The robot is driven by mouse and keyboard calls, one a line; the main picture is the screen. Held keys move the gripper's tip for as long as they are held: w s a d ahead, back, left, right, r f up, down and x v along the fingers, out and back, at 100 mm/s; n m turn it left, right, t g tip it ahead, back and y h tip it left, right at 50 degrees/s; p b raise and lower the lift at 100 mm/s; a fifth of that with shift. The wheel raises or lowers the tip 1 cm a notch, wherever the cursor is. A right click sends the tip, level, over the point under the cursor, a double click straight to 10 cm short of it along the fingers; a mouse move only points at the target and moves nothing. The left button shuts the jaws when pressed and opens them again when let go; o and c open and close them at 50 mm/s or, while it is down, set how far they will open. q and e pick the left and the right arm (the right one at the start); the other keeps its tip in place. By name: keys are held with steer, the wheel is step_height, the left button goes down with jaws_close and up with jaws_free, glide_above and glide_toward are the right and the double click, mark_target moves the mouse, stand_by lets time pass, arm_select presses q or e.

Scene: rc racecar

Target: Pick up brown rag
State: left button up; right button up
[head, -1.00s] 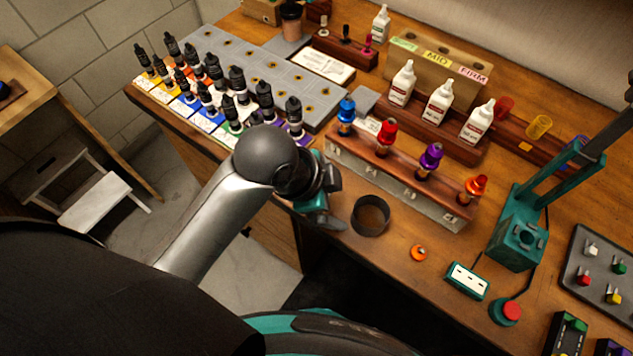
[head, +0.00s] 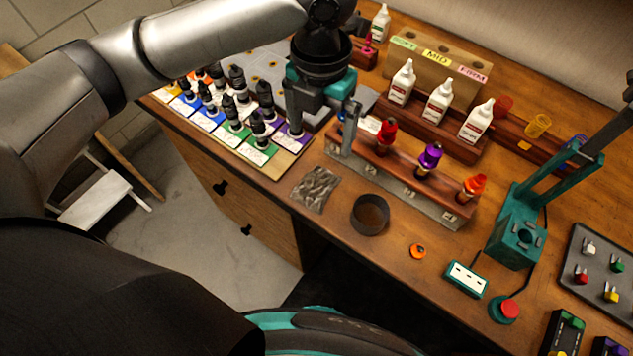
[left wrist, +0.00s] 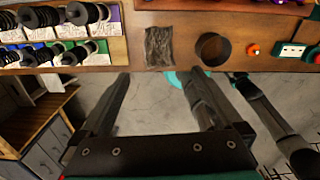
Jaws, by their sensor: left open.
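The brown rag (head: 315,188) lies crumpled and flat near the front edge of the wooden workbench (head: 390,275), left of a dark ring. It also shows in the left wrist view (left wrist: 159,47), at the top, ahead of the fingers. My left gripper (head: 318,143) is open and empty, above the bench and just behind the rag in the head view. In the left wrist view its fingers (left wrist: 159,75) are spread apart, with the rag lying between their lines. They do not touch the rag there.
The dark ring (head: 370,214) stands right of the rag. Behind is a wooden rack (head: 420,190) with coloured-capped bottles. Left are several black-topped shocks (head: 237,85) on coloured cards. A small orange part (head: 417,251) lies to the right. The bench front edge is close.

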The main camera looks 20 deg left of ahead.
arm_select(q)
steer(key=b, duration=0.2)
glide_above(317, 183)
steer(key=f, duration=1)
steer(key=shift+w+d, duration=0.1)
steer(key=shift+w, duration=0.1)
steer(key=f, duration=0.5)
steer(key=shift+s+f, duration=0.1)
steer(key=shift+s, duration=0.2)
steer(key=c, duration=1.2)
steer(key=shift+c, duration=0.2)
steer(key=shift+r, duration=0.2)
